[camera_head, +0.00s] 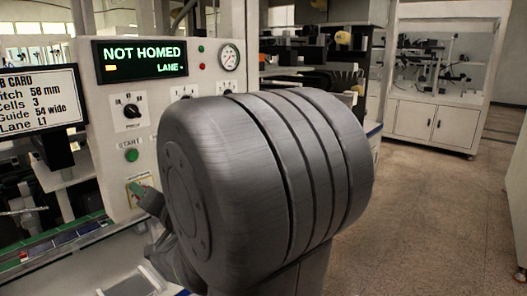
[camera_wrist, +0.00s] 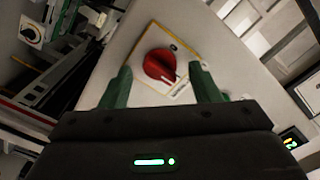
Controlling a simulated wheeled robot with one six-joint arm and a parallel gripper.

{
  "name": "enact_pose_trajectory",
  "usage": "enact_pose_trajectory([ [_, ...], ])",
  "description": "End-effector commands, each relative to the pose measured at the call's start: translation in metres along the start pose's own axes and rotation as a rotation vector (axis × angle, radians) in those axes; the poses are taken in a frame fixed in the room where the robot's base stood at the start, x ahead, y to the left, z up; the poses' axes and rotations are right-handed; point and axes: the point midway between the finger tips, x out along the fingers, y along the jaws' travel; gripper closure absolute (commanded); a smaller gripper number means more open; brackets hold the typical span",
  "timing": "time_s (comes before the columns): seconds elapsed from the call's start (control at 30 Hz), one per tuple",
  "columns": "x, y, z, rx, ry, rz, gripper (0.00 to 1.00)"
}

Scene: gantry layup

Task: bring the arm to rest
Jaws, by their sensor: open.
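My gripper (camera_wrist: 160,68) is open, with its two green fingers spread on either side of a red rotary knob (camera_wrist: 159,66) on a yellow-bordered plate in the wrist view. The fingers look empty; I cannot tell whether they touch the knob. In the head view a green fingertip (camera_head: 138,188) shows at the yellow-edged plate low on the white control panel (camera_head: 112,172). My large grey arm joint hides most of the gripper and the knob there.
The panel's display (camera_head: 140,59) reads "NOT HOMED" and "LANE -". A black selector (camera_head: 132,111), a green button (camera_head: 131,155) and a gauge (camera_head: 229,57) are on it. A card screen (camera_head: 38,98) stands left. Open floor (camera_head: 430,210) lies right, before a white cabinet (camera_head: 430,122).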

Motion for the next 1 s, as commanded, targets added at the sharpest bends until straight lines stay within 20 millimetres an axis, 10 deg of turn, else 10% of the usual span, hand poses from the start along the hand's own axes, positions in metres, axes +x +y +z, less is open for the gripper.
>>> enact_pose_trajectory([
  [1.0,-0.0003,-0.0026,0.0015,-0.77,0.0,0.001,0.44],
])
